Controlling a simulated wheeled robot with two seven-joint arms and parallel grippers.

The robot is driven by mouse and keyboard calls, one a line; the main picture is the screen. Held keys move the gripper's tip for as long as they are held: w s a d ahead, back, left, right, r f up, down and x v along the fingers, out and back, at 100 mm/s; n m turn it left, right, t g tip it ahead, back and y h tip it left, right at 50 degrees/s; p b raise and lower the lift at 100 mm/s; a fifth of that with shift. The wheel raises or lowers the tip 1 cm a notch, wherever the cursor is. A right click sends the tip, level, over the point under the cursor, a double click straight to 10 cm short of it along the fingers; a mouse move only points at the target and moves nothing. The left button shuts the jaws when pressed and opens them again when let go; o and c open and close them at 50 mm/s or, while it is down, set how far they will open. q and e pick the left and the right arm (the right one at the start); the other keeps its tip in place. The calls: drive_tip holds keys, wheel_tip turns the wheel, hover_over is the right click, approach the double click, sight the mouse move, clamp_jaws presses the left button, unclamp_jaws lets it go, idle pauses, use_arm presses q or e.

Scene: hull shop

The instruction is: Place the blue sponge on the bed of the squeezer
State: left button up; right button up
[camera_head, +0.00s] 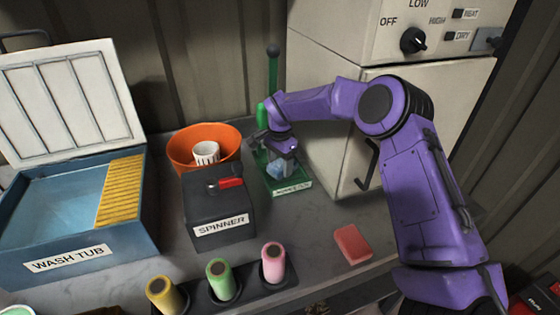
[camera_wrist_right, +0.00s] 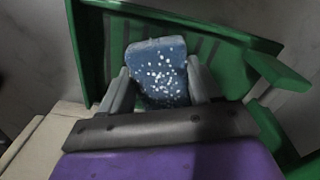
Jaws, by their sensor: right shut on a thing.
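The blue sponge (camera_wrist_right: 160,75) has pale speckles and is held between the two fingers of my right gripper (camera_wrist_right: 160,88) in the right wrist view. In the head view the right gripper (camera_head: 282,160) is over the green squeezer (camera_head: 294,189), and a small blue part of the sponge (camera_head: 276,170) shows under it. The squeezer's dark green bed (camera_wrist_right: 100,55) lies behind the sponge in the wrist view. I cannot tell whether the sponge touches the bed. The squeezer's green lever (camera_head: 272,75) stands upright. My left gripper is not in view.
A dark spinner box (camera_head: 215,205) and an orange bowl (camera_head: 185,140) with a white cup stand left of the squeezer. A white cabinet (camera_head: 320,130) is close on its right. A pink sponge (camera_head: 352,244) and several bottles are in front. A blue wash tub (camera_head: 120,240) is at left.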

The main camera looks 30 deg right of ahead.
sight(280, 165)
drive_tip(key=shift+f, duration=0.15)
drive_tip(key=o, duration=0.9)
drive_tip(key=shift+o, duration=0.2)
wheel_tip(280, 165, up, 12)
drive_tip(key=b, duration=0.1)
drive_tip(key=shift+r, duration=0.2)
